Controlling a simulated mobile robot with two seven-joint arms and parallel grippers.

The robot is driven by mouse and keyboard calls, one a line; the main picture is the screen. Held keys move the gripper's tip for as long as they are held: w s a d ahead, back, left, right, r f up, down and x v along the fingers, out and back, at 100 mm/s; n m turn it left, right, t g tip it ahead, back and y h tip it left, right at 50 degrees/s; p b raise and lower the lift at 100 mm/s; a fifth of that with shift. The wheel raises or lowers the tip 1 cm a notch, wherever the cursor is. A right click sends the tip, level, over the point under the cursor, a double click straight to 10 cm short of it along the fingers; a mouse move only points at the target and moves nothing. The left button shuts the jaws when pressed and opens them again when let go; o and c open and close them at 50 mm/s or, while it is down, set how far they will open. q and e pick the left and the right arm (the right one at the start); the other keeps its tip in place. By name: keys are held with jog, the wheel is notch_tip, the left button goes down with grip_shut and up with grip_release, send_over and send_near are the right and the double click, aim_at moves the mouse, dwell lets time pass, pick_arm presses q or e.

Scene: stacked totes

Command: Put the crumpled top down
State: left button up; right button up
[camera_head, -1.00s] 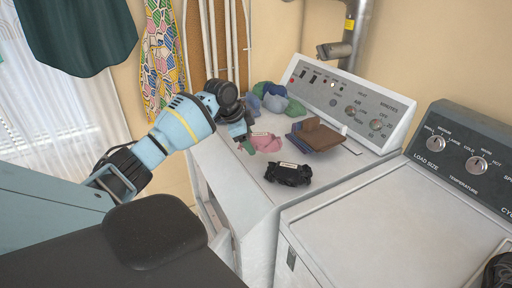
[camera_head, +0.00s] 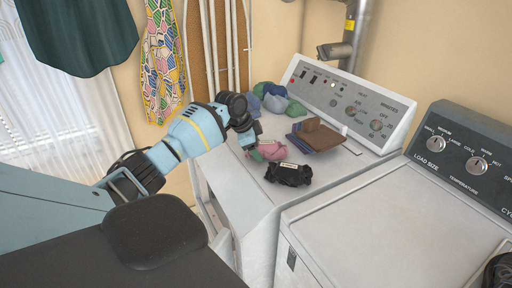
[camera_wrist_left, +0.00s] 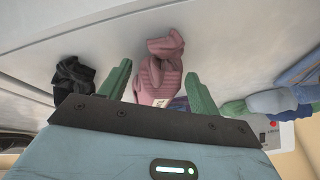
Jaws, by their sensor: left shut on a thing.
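The crumpled top is a pink bundle of cloth (camera_head: 272,151) with a small pale tag, at the left front of the white dryer top (camera_head: 335,170). My left gripper (camera_head: 253,150) is at its left side. In the left wrist view the pink top (camera_wrist_left: 160,70) sits between the two green fingers of my left gripper (camera_wrist_left: 157,88), which is shut on it. I cannot tell whether the top is clear of the surface. My right gripper is not in view.
A black crumpled item (camera_head: 289,174) lies close in front of the pink top. A brown folded item (camera_head: 318,135) is to its right, with green and blue bundles (camera_head: 273,98) behind. The control panel (camera_head: 345,103) closes the back. The washer lid (camera_head: 400,220) is clear.

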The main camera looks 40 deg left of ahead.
pick_arm(q)
jog(key=o, duration=1)
jog(key=shift+f, duration=0.15)
jog(key=shift+o, duration=0.2)
jog(key=p+v, duration=0.1)
jog(key=v, duration=1.1)
